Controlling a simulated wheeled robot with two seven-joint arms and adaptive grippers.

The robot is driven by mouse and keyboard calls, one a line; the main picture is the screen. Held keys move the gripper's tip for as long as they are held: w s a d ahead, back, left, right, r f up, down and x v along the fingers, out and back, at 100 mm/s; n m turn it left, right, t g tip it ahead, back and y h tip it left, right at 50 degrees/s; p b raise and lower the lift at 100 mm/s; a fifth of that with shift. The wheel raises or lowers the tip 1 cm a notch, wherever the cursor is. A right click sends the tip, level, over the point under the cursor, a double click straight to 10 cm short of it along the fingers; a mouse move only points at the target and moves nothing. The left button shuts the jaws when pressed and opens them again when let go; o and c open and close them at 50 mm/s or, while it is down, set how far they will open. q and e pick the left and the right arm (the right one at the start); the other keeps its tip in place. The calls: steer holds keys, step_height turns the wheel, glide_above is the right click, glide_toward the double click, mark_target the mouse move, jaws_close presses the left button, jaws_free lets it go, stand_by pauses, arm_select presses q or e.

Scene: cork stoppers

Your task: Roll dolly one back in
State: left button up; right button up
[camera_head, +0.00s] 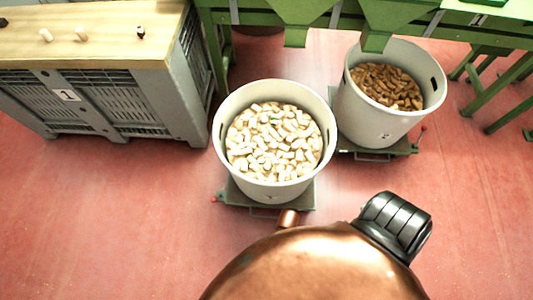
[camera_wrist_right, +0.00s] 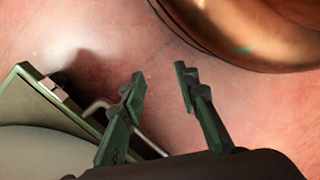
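In the head view, a white tub (camera_head: 272,191) full of pale corks stands on a low green dolly (camera_head: 236,196) at the centre. A second white tub (camera_head: 378,126) of brown cork pieces stands on another dolly (camera_head: 404,148), behind and to the right, under the green frame. I cannot read which dolly is one. My right gripper (camera_wrist_right: 160,80) is open, its fingers apart, in the wrist view. A dolly's green edge (camera_wrist_right: 62,98) and pale handle (camera_wrist_right: 97,106) show at left; the handle passes behind the left finger. My left gripper is not in view.
A grey crate (camera_head: 104,84) with a wooden top (camera_head: 110,50) stands at upper left, marked 1, with several small corks on it. Green machine legs (camera_head: 494,84) stand at upper right. Red floor in front of the crate (camera_head: 100,220) is clear.

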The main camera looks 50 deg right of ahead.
steer(key=w+a+f+n+h+b, duration=0.1)
steer(key=w+a+n+b, duration=0.15)
steer(key=w, duration=0.45)
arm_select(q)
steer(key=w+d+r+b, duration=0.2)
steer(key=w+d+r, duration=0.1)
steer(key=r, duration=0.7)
arm_select(e)
steer(key=n+h, duration=0.2)
steer(key=h, duration=0.2)
glide_toward(271, 217)
steer(key=shift+g, duration=0.3)
steer(key=shift+b+x, duration=2.1)
steer(key=shift+x, duration=1.9)
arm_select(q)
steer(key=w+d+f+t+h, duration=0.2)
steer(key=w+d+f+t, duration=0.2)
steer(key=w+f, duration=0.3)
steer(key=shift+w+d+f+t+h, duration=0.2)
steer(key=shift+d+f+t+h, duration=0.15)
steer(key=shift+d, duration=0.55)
arm_select(e)
steer(key=shift+w, duration=0.2)
steer(key=shift+c, duration=0.7)
jaws_close()
